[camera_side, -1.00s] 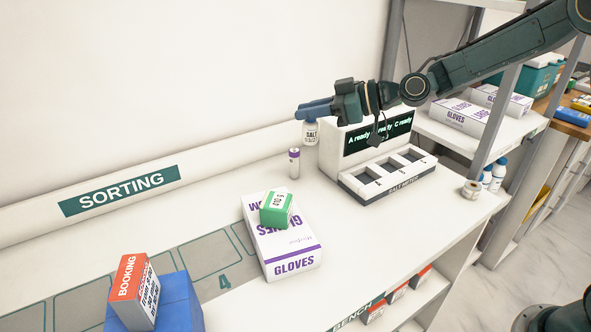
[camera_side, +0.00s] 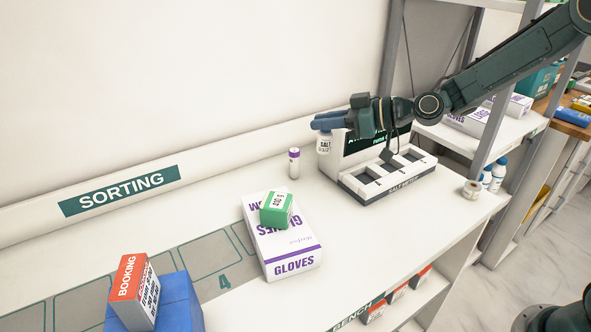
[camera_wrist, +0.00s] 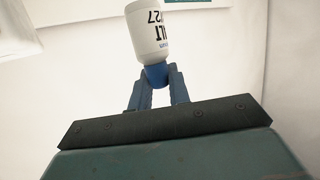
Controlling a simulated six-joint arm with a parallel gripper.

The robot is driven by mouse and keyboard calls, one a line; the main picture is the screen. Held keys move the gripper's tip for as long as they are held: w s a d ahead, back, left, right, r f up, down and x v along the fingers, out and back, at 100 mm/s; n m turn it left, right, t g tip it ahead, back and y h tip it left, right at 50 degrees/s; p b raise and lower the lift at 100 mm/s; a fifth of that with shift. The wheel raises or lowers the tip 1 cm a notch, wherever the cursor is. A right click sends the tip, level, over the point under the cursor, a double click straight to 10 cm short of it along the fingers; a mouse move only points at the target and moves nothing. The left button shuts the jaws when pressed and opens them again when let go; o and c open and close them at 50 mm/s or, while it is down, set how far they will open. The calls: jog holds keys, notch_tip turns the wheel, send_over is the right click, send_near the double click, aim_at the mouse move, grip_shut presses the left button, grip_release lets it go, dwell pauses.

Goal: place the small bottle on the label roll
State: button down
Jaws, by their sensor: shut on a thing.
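The small white bottle (camera_side: 324,143) has a SALT label and hangs upright from my gripper (camera_side: 326,121), which is shut on its blue cap. The wrist view shows the bottle (camera_wrist: 149,32) beyond my gripper (camera_wrist: 157,84), with the blue cap between the fingers. In the side view the bottle is at the left end of the salt meter, above the bench. The label roll (camera_side: 471,188) is a small pale roll near the bench's right edge, well to the right of the gripper. Nothing is seen on top of it.
The salt meter (camera_side: 392,181), with several square slots, stands between the bottle and the roll. A purple-capped tube (camera_side: 294,164) stands left of the bottle. A green box (camera_side: 277,212) lies on a gloves box (camera_side: 284,252). Shelving (camera_side: 488,150) rises behind the roll.

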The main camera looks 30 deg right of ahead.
jog(key=s+d+f+m+t+h, duration=0.2)
jog(key=s+d+f+m+h, duration=0.2)
jog(key=s+d+f, duration=0.3)
jog(key=shift+d+h, duration=0.6)
jog(key=shift+d, duration=0.4)
jog(key=shift+r, duration=0.15)
